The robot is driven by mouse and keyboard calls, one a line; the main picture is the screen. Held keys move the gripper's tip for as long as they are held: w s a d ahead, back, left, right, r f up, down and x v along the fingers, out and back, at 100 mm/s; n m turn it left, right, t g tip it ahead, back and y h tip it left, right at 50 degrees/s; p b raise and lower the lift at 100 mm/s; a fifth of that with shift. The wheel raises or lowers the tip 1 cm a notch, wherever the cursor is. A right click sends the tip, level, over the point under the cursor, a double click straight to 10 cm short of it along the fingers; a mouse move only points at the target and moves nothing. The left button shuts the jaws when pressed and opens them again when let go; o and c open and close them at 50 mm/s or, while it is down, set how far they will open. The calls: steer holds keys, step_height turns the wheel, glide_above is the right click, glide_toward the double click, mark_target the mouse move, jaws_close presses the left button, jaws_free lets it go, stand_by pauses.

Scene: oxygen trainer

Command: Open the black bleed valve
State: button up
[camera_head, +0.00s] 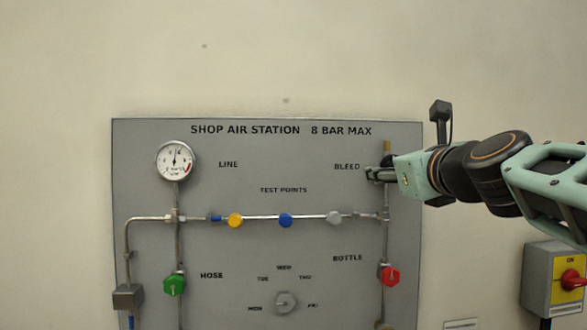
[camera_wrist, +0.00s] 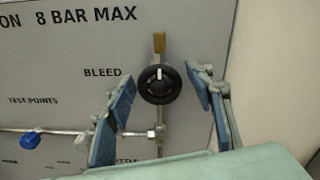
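The black bleed valve (camera_wrist: 159,84) is a round black knob with a white mark that points up, beside the word BLEED in the wrist view. It sits on a vertical pipe below a brass fitting. My gripper (camera_wrist: 163,100) is open, with one blue-padded finger to the left of the knob and one to the right. I see gaps between the pads and the knob, so it is not gripped. In the head view my gripper (camera_head: 370,175) is at the panel's right edge beside BLEED and hides the knob.
The grey panel (camera_head: 240,255) carries a gauge (camera_head: 175,160), a green hose knob (camera_head: 174,285), a red bottle knob (camera_head: 389,276), a dial (camera_head: 286,302) and a horizontal pipe with yellow, blue and grey test points (camera_head: 285,220). A yellow switch box (camera_head: 553,282) with a red handle is at lower right.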

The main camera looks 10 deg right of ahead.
steer(key=c, duration=1)
